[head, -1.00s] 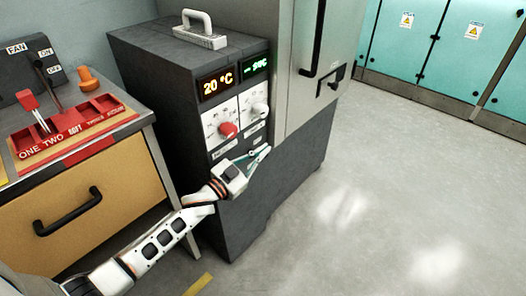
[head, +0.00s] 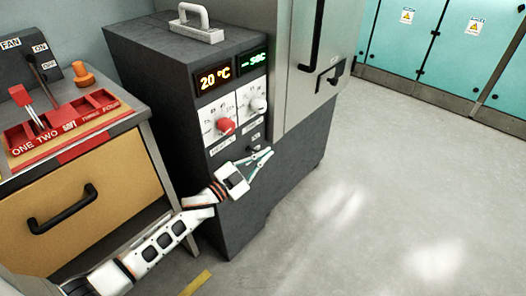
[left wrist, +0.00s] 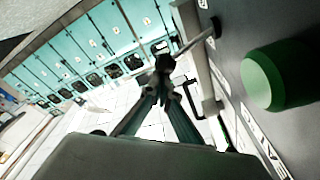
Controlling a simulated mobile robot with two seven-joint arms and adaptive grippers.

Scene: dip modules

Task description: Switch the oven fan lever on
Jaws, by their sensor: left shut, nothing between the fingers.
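The dark grey oven (head: 165,110) has a front panel with two lit displays, a red knob (head: 226,125) and a whitish knob (head: 259,104). A small lever (head: 254,148) sticks out below the knobs; in the left wrist view a metal lever rod (left wrist: 198,40) reaches from the panel to the fingertips. I cannot tell whether they touch. My left gripper (head: 268,154) is shut and empty in front of the panel's lower part; its fingertips also show in the left wrist view (left wrist: 164,66). A separate box marked FAN, ON and OFF (head: 15,65) has a dark lever (head: 38,70). My right gripper is out of view.
A green knob (left wrist: 278,76) lies close at the right in the left wrist view. A cabinet with an orange drawer (head: 130,178) stands left of the oven, with a red tray (head: 75,125) on top. A grey metal unit (head: 285,80) adjoins the oven. The floor at right is clear.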

